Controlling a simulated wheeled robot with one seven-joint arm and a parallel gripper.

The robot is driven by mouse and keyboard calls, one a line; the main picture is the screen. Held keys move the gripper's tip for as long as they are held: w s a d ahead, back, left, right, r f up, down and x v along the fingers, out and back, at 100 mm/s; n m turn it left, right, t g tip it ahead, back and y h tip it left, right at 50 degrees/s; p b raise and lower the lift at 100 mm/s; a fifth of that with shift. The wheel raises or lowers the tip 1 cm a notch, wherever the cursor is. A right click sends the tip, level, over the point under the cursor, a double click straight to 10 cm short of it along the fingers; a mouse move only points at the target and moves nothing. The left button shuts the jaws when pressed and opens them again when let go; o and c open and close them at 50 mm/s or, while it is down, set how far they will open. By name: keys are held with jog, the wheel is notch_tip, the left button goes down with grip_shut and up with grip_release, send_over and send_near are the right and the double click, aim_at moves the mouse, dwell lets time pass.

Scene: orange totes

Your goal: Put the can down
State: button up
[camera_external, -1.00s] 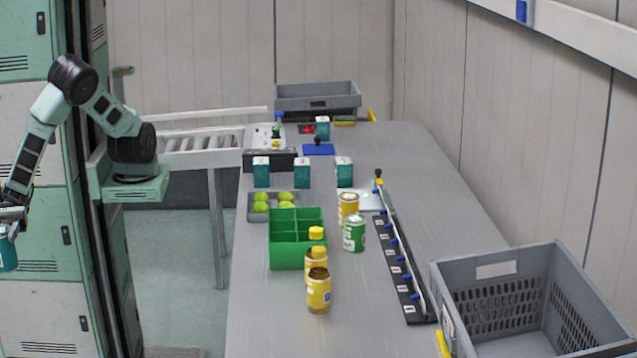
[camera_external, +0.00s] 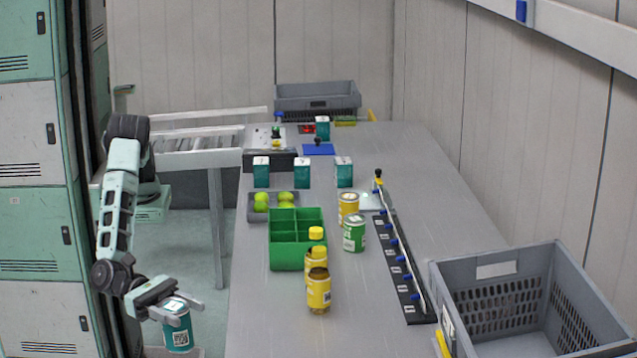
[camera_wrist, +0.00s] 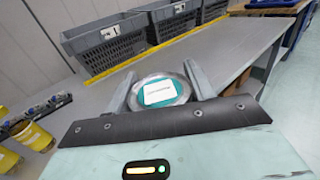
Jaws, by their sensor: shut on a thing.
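My gripper (camera_external: 172,302) is shut on a teal can (camera_external: 177,334) with a white label on its lid and a black-and-white code on its side. The can hangs slightly tilted beside the left edge of the grey table (camera_external: 255,325), near the front of the external view. In the wrist view the can's round lid (camera_wrist: 160,93) shows between the two fingers of my gripper (camera_wrist: 160,85). The can's lower part is hidden there. I cannot tell the can's height relative to the tabletop.
On the table stand a green divided box (camera_external: 296,249), yellow jars (camera_external: 318,292), a green can (camera_external: 354,235), a yellow can (camera_external: 348,208) and teal cartons (camera_external: 302,174). A black rail (camera_external: 400,265) and grey crate (camera_external: 520,300) are at right. The table's front left is bare.

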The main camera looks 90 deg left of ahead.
jog(key=w+a+f+n+t+y+b, duration=0.1)
jog(key=w+a+n+y+b, duration=0.15)
jog(key=w, duration=1.05)
jog(key=w+a+n+t+y+b, duration=0.1)
jog(key=w+a+t+y, duration=0.15)
jog(key=w, duration=1.15)
jog(key=w+a+n+y+b, duration=0.1)
jog(key=w+a+y, duration=0.1)
jog(key=w+a, duration=0.55)
jog(key=w+a+n+y+b, duration=0.15)
jog(key=w+a, duration=0.25)
jog(key=w, duration=0.7)
jog(key=shift+h, duration=0.25)
notch_tip(320, 180, down, 9)
jog(key=shift+s+r+p, duration=0.1)
jog(key=shift+r+p, duration=0.05)
jog(key=shift+p, duration=0.25)
jog(key=shift+f, duration=0.2)
jog(key=o, duration=1.2)
